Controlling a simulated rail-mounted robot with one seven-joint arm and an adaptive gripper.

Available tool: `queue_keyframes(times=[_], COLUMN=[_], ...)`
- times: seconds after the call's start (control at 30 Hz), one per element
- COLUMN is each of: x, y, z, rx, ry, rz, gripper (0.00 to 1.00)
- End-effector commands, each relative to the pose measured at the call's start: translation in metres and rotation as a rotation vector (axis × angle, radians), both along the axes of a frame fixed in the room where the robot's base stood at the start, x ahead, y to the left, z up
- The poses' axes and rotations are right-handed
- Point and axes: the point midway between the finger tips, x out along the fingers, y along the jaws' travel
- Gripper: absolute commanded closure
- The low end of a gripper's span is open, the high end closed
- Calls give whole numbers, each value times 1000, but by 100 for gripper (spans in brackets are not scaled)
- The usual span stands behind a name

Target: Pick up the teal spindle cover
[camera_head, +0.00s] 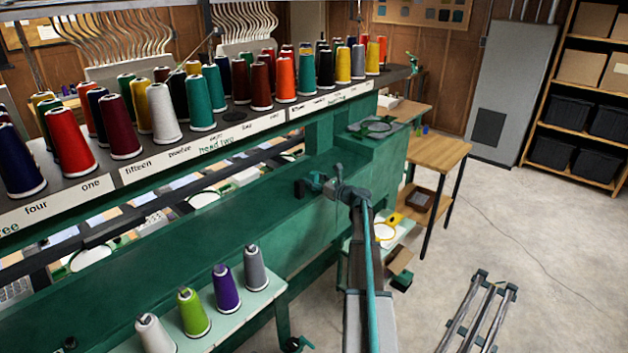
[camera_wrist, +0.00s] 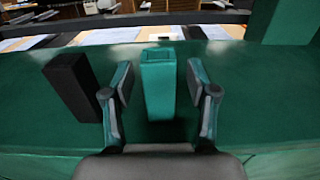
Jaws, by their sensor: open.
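The teal spindle cover (camera_wrist: 159,90) is an upright, square-sided sleeve with an open top, standing on the green machine surface. My gripper (camera_wrist: 160,84) is open, with one finger on each side of the cover in the wrist view and a small gap showing on both sides. In the head view the teal cover (camera_head: 314,181) shows just left of my gripper (camera_head: 328,187), partly hidden by it.
The thread rack (camera_head: 215,135) with many colored cones runs behind the green beam. Several cones stand on a pale shelf (camera_head: 225,322) at the front. A wooden table (camera_head: 437,150) is at the right. Open floor lies at the right.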

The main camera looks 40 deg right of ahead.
Motion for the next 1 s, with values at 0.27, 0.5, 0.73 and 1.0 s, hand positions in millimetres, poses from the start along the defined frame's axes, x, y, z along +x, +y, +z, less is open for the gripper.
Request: queue_keyframes(times=[0.27,0.5,0.73,1.0], x=[-1,-1,-1,-1], y=[0,0,0,0], z=[0,0,0,13], rx=[0,0,0,-2], ry=[0,0,0,-1], rz=[0,1,1,1], gripper=[73,89,90,90])
